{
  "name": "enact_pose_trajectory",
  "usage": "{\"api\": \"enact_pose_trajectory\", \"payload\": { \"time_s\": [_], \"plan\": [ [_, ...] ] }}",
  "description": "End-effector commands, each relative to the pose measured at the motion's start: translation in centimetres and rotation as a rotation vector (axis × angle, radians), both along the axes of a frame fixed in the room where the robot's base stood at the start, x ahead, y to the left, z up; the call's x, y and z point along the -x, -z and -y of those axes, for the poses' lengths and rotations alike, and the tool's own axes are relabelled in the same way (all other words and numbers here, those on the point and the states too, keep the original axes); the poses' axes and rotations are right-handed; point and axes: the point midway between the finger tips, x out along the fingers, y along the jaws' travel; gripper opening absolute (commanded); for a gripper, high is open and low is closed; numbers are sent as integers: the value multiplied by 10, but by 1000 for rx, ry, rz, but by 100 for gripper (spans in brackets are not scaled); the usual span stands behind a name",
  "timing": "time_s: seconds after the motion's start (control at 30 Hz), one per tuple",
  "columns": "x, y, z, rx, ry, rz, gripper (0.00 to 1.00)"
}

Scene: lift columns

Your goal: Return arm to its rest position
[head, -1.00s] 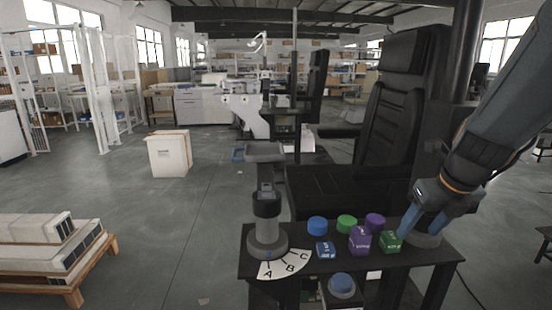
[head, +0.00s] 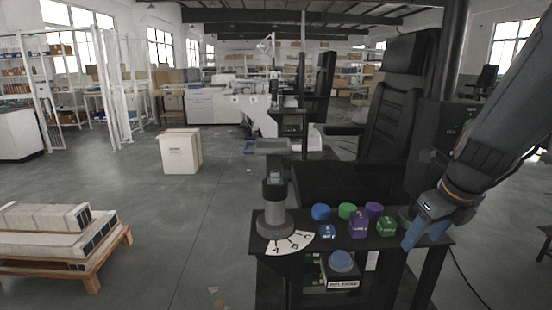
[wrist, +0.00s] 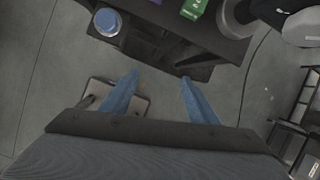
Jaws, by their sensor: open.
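My gripper (head: 428,236) is at the right in the head view, in front of the right end of the small black table (head: 440,241). Its blue fingers also show in the wrist view (wrist: 158,95), spread apart with nothing between them. A green block (head: 386,227), a purple block (head: 358,226) and a blue block (head: 327,232) stand on the table to the left of the gripper, apart from it. The green block shows at the top of the wrist view (wrist: 194,8).
Blue (head: 321,211), green (head: 347,210) and purple (head: 374,209) round pieces sit behind the blocks. A grey column (head: 275,218) stands by a lettered dial (head: 290,243). A black seat (head: 395,125) is behind the table. A loaded pallet (head: 65,245) lies left; floor between is clear.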

Motion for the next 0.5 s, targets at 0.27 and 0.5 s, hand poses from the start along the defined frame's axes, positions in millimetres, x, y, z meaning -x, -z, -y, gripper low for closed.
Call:
{"api": "enact_pose_trajectory", "payload": {
  "time_s": [0.27,0.5],
  "plan": [
    [9,15,-25,112,-354,-33,55],
    [27,36,-60,270,-919,-71,55]
  ]
}}
